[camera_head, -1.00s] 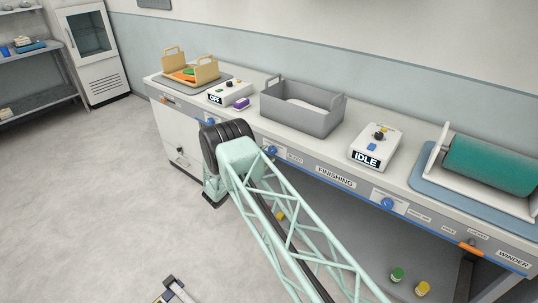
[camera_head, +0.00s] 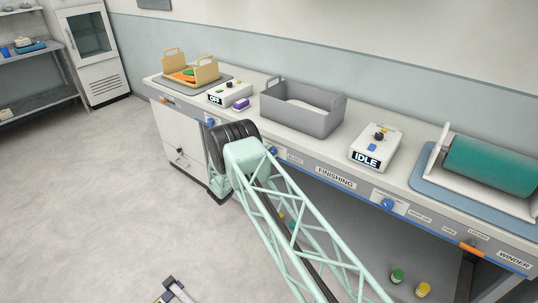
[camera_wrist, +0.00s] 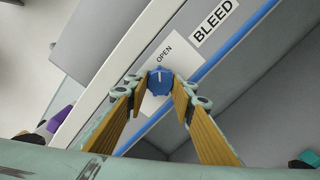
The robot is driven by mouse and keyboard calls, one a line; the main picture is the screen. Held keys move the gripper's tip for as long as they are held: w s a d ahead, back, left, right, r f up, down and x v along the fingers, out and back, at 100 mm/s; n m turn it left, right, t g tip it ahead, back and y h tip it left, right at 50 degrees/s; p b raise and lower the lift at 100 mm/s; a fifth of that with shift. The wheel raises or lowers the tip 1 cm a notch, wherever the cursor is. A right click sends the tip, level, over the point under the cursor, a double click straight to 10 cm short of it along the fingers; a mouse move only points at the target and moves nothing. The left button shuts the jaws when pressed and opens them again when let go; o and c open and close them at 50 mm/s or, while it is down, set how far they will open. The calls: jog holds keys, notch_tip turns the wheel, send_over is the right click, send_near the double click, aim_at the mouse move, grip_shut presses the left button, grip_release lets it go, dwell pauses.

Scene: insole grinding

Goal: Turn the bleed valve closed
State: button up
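The bleed valve is a blue knob (camera_wrist: 160,82) with a white pointer line, on a white plate in the wrist view. The word OPEN is printed above it, and the pointer is turned roughly toward that word. A BLEED label (camera_wrist: 213,25) is beside the plate. My gripper (camera_wrist: 159,90) is open, its two orange-padded fingertips on either side of the knob, with small gaps showing. In the head view the bleed knob (camera_head: 273,151) is on the bench front, partly beside my arm; my gripper is hidden there.
Other blue knobs are on the bench front, one to the left (camera_head: 210,122) and one to the right (camera_head: 388,204). A grey bin (camera_head: 318,122), an IDLE control box (camera_head: 376,146) and a green roller (camera_head: 490,165) stand on the bench. Open floor is at left.

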jog(key=shift+n+b, duration=0.4)
jog(key=shift+n, duration=0.1)
jog(key=n+b, duration=0.2)
jog(key=n, duration=0.1)
jog(key=shift+f+n, duration=0.1)
jog(key=shift+n, duration=0.3)
jog(key=n+b, duration=0.2)
jog(key=n, duration=0.7)
jog(key=shift+b, duration=0.3)
jog(key=shift+d+n, duration=0.1)
jog(key=shift+n, duration=2)
jog(key=o, duration=0.8)
jog(key=shift+o, duration=0.2)
jog(key=shift+s, duration=0.15)
